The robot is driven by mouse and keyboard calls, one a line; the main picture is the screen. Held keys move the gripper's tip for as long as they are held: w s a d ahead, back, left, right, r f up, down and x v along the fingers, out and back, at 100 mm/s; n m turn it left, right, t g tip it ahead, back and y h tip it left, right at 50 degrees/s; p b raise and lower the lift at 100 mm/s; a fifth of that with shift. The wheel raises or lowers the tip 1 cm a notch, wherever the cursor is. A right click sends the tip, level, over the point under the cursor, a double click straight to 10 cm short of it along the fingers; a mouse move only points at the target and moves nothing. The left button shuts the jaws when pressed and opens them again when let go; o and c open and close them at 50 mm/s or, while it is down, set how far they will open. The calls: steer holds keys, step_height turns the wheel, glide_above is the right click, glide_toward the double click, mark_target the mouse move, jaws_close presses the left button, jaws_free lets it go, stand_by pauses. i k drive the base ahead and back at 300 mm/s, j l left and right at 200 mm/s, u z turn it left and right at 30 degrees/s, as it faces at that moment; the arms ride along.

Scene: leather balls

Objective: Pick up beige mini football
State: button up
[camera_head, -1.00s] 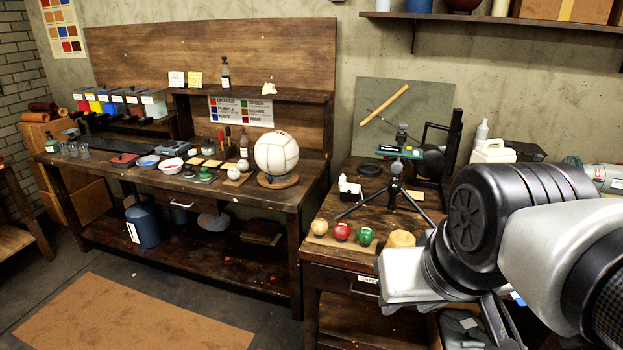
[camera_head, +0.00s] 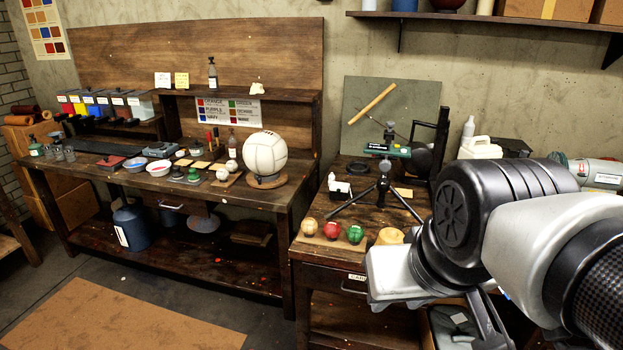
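A small beige ball (camera_head: 310,226) sits at the front left of the right-hand table (camera_head: 340,264), in a row with a red ball (camera_head: 332,230) and a green ball (camera_head: 355,234). A larger cream panelled ball (camera_head: 265,153) rests on a round dark stand on the long workbench. My gripper (camera_head: 488,318) is partly in view at the lower right, below my arm and to the right of the row of balls, apart from them. My arm's wrist hides much of it, and whether its fingers are open or shut does not show.
A black tripod (camera_head: 383,188) with a green device is behind the balls. A white jug (camera_head: 480,148) stands farther back. Small pale balls (camera_head: 222,174) lie on the workbench (camera_head: 240,195). Floor is clear between the furniture and a brown mat (camera_head: 120,318).

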mark_target(309, 226)
steer(key=i+j, duration=0.15)
steer(key=i, duration=0.3)
steer(key=i+j, duration=0.15)
steer(key=i, duration=0.3)
steer(key=i+j, duration=0.15)
steer(key=i, duration=0.25)
